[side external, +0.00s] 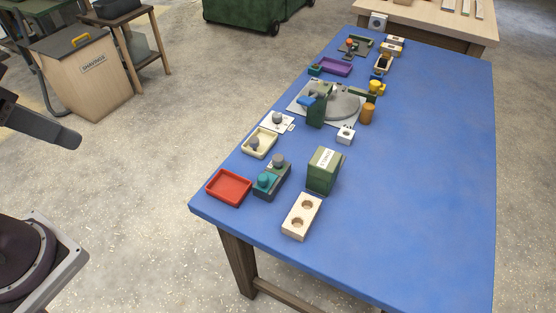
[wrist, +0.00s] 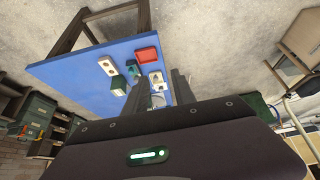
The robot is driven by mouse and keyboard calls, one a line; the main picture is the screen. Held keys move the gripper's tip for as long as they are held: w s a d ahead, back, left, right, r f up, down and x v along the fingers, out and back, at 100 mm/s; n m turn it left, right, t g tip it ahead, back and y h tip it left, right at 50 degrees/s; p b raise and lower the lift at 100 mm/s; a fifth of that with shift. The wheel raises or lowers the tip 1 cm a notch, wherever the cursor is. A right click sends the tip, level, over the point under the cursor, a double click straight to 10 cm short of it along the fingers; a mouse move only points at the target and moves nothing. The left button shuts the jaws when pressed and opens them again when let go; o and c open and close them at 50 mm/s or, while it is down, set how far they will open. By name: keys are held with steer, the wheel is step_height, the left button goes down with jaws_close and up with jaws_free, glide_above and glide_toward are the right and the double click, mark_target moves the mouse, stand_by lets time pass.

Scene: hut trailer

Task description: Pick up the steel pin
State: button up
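No piece is plainly recognisable as the steel pin at this size. Small grey round-topped pieces show in the side external view: one (side external: 254,144) in a cream tray (side external: 248,151), one (side external: 278,118) on a white plate (side external: 267,124), and one (side external: 277,159) on a dark green block (side external: 283,180). I cannot tell which, if any, is the pin. My gripper (wrist: 158,88) shows in the wrist view with its two dark fingers apart, nothing seen between them but the distant table. It is well away from the table. The fingers hide part of the tabletop.
The blue table (side external: 420,180) has free room on its right side. Near the front lie a red tray (side external: 229,187), a green box (side external: 324,171) and a wooden block with two holes (side external: 302,217). A grey disc (side external: 342,104) and a purple tray (side external: 335,67) are farther back.

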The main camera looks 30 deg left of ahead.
steer(key=w+d+n+g+h, duration=0.1)
steer(key=w+d+n, duration=0.2)
steer(key=w, duration=0.4)
steer(key=w+d+n+g+h, duration=0.1)
steer(key=w+d+n, duration=0.1)
steer(key=w+n, duration=0.3)
steer(key=n+g+h, duration=0.2)
steer(key=n, duration=1)
glide_above(278, 157)
steer(key=s+a, duration=0.2)
steer(key=a, duration=0.1)
step_height(278, 157, down, 20)
steer(key=shift+n, duration=0.7)
steer(key=x, duration=0.9)
steer(key=shift+w+f, duration=0.35)
steer(key=shift+w, duration=0.05)
jaws_close()
